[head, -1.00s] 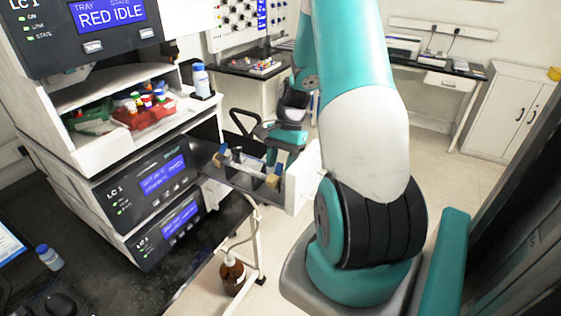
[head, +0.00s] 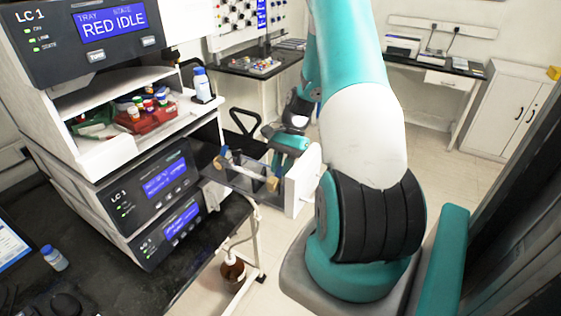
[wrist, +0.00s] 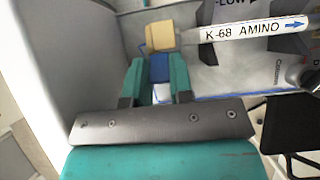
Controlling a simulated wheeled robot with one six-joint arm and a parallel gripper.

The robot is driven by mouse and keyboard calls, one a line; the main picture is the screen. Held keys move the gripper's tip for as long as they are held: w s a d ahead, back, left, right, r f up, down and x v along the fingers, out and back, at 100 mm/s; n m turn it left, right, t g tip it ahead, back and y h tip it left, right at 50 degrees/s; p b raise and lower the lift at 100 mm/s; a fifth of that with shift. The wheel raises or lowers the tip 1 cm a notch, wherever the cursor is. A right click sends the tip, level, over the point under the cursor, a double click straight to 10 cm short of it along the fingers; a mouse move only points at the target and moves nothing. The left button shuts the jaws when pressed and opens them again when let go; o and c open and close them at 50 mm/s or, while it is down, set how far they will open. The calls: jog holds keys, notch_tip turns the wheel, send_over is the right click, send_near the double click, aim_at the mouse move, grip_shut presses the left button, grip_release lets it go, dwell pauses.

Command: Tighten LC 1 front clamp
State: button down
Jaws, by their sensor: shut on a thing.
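The LC 1 stack (head: 140,185) stands at left, with a dark column tray reaching out to the right from it. The tray ends in a white front plate (head: 302,182). A tan-and-blue clamp (head: 272,184) sits by this plate, and another clamp (head: 226,156) sits nearer the stack. My gripper (head: 274,160) is at the front clamp from behind. In the wrist view my teal fingers (wrist: 156,74) are shut around a blue part (wrist: 158,68) below a tan block (wrist: 161,36). The grip's lower part is hidden by my gripper body.
A column labelled K-68 AMINO (wrist: 250,30) lies beside the clamp in the wrist view. Open floor lies behind.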

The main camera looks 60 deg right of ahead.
jog(key=shift+d+f+y, duration=0.1)
jog(key=shift+y, duration=0.3)
jog(key=c, duration=1)
grip_release()
jog(key=p+v, duration=0.2)
jog(key=v, duration=1.5)
jog(key=shift+w+r, duration=0.15)
jog(key=shift+r, duration=0.05)
